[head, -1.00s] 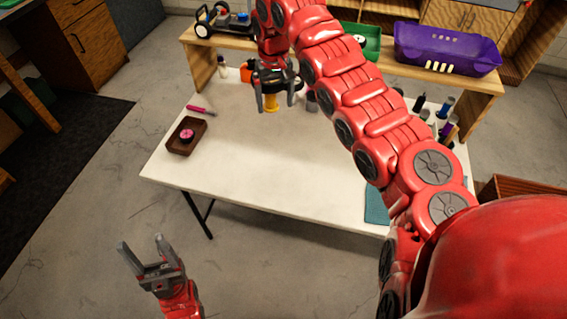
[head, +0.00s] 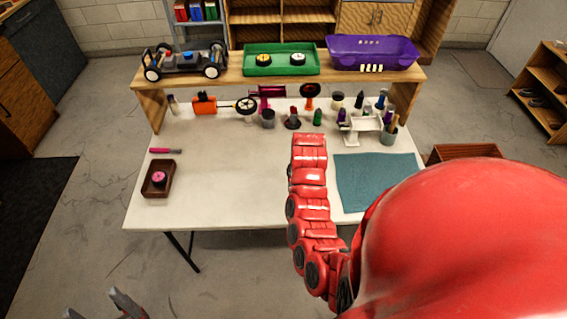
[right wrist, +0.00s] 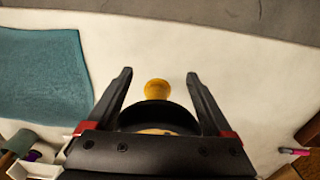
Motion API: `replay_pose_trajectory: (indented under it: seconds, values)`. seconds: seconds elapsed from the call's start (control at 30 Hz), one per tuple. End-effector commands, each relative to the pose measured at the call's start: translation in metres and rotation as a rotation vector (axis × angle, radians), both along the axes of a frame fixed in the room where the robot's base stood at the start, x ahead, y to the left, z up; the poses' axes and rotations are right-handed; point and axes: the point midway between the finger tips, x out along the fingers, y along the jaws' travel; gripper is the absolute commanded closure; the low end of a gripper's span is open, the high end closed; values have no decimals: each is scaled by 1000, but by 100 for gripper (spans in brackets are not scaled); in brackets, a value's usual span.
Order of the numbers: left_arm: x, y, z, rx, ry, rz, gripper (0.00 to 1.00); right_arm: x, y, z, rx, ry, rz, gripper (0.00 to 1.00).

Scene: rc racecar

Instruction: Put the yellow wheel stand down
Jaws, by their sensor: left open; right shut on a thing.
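In the right wrist view, the yellow wheel stand (right wrist: 157,89) shows beyond a round black wheel-like part (right wrist: 158,116) between the fingers of my right gripper (right wrist: 159,74). The fingers are spread wide and shut on this stand piece. White tabletop lies behind it; I cannot tell whether its yellow end touches the table. In the head view the right gripper and the stand are hidden behind my right arm, which reaches over the table (head: 225,200). My left gripper (head: 94,303) is open and empty at the bottom left, off the table and partly cut off.
A teal mat (head: 375,183) lies at the table's right, and a brown tray (head: 158,178) at its left. Bottles and tools line the back under a wooden shelf (head: 235,84), which bears a car chassis (head: 187,62), green tray (head: 281,73) and purple bin (head: 373,53). The left-middle tabletop is clear.

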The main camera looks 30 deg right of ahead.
Motion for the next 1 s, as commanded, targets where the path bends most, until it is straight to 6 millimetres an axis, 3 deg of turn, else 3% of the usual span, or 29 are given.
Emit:
replay_pose_trajectory:
  seconds: [0.1, 0.23, 0.6, 0.9, 1.0]
  values:
    - [0, 0, 4, 0, 0, 0, 27, -19, -6, -6, -1, -3, -26, 77]
    - [0, 0, -6, 0, 0, 0, 27, -14, -9, -13, -3, -5, -29, 77]
    - [0, 0, -77, 0, 0, 0, 27, 61, -15, -27, -6, -4, -28, 77]
    - [0, 0, -134, 0, 0, 0, 27, 111, -17, -29, -3, -6, -30, 78]
    - [0, 0, -126, 0, 0, 0, 27, 120, -18, -22, -3, 0, -29, 78]
